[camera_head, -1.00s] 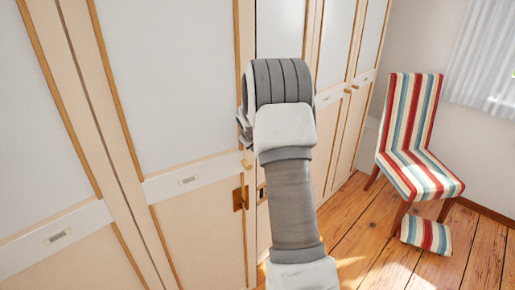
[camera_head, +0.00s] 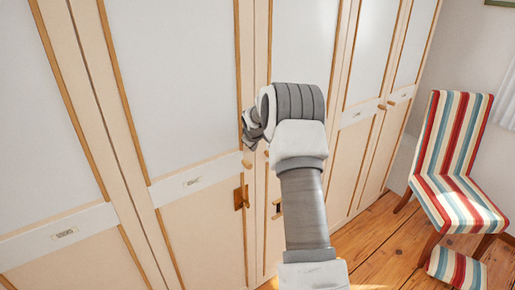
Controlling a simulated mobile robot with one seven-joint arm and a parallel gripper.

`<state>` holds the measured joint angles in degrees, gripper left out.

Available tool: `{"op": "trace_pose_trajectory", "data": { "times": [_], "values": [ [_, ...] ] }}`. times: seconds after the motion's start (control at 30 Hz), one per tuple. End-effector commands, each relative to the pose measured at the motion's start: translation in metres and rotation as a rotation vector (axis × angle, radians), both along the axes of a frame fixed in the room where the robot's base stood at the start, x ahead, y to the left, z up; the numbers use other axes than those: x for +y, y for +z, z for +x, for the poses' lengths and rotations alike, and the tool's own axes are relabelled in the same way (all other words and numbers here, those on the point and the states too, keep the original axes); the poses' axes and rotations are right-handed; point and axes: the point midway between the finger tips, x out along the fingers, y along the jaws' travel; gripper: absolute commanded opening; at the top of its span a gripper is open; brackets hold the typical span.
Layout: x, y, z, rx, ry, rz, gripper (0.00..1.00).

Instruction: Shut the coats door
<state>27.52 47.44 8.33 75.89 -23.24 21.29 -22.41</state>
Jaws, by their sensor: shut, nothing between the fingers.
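A tall wardrobe with cream frames and pale panels fills the left and middle of the head view. Its label plates are too small to read, so I cannot tell which door is the coats door. The middle-left door (camera_head: 185,90) has a small wooden knob (camera_head: 247,164) and a brown latch plate (camera_head: 240,198) near its right edge. The door to its right (camera_head: 302,45) is partly hidden by my arm. I cannot tell whether the two stand flush. My gripper (camera_head: 248,130) is shut and empty, in front of the seam between them, just above the knob. Contact is unclear.
More wardrobe doors (camera_head: 375,50) with wooden knobs run to the right. A striped chair (camera_head: 455,165) stands at the right, with a matching striped footstool (camera_head: 457,268) by it. Sunlit wooden floor (camera_head: 375,248) lies between chair and wardrobe.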

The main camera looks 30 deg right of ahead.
Motion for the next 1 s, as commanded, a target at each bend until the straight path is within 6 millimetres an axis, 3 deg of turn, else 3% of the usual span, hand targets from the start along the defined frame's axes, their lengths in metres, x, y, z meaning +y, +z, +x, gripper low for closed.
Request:
{"op": "trace_pose_trajectory", "data": {
  "times": [1.0],
  "values": [
    [0.01, 0.003, 0.012, -0.012, 0.023, 0.002, 0.0]
  ]
}}
